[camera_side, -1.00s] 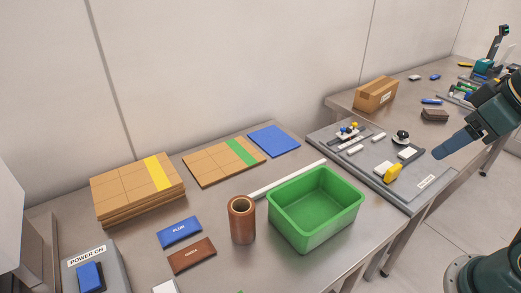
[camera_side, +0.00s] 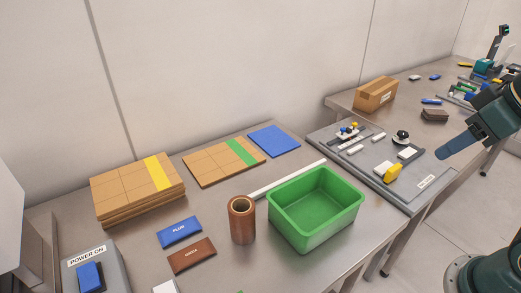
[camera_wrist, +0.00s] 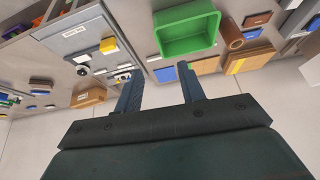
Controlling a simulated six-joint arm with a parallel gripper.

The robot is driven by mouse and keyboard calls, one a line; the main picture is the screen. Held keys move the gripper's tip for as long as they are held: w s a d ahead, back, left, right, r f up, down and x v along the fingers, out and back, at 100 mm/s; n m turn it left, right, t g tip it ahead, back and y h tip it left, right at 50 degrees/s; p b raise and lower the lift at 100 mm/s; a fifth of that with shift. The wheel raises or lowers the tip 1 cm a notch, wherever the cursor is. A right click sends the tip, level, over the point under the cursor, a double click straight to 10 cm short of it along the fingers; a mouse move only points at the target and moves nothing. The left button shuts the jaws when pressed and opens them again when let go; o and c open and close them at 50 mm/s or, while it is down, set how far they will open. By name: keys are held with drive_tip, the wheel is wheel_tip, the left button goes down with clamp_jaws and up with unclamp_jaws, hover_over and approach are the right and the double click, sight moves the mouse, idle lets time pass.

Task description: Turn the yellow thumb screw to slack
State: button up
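A grey board (camera_side: 372,187) lies at the right end of the near table. A chunky yellow part (camera_side: 393,173) sits near its front edge, and it also shows in the wrist view (camera_wrist: 108,45). A much smaller yellow piece (camera_side: 354,125) is on a little assembly at the board's back. I cannot tell for sure which is the thumb screw. My gripper (camera_side: 441,153) is in the air to the right of the board, apart from both yellow pieces. In the wrist view my gripper (camera_wrist: 160,76) has its two fingers wide apart with nothing between them.
A green bin (camera_side: 316,210) and a brown cylinder (camera_side: 242,222) stand left of the board. The board also holds a black round knob (camera_side: 401,137) and white blocks. A cardboard box (camera_side: 376,95) stands on the table behind. The air between gripper and board looks clear.

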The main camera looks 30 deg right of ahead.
sight(355, 123)
drive_tip(key=w+d+r+m, duration=0.1)
drive_tip(key=w+d+m, duration=0.3)
drive_tip(key=w+m, duration=0.3)
drive_tip(key=w+d+r+m+g, duration=0.1)
drive_tip(key=w+d+m, duration=0.25)
drive_tip(key=w, duration=0.45)
drive_tip(key=w+d+r+m, duration=0.1)
drive_tip(key=w+d+m, duration=0.2)
drive_tip(key=w+m, duration=0.4)
drive_tip(key=w+d+f+m, duration=0.6)
drive_tip(key=d+f+m, duration=0.1)
drive_tip(key=d, duration=0.3)
drive_tip(key=w+d+f+m+y, duration=0.1)
drive_tip(key=w+d+f+m, duration=0.5)
drive_tip(key=d, duration=0.5)
wheel_tip(355, 123, down, 2)
drive_tip(key=shift+d+f+m, duration=0.2)
drive_tip(key=shift+d+m, duration=0.05)
drive_tip(key=shift+m, duration=0.8)
drive_tip(key=shift+w+f, duration=0.1)
drive_tip(key=shift+w, duration=0.05)
drive_tip(key=x, duration=1.3)
drive_tip(key=shift+a+f, duration=0.15)
drive_tip(key=shift+f, duration=0.15)
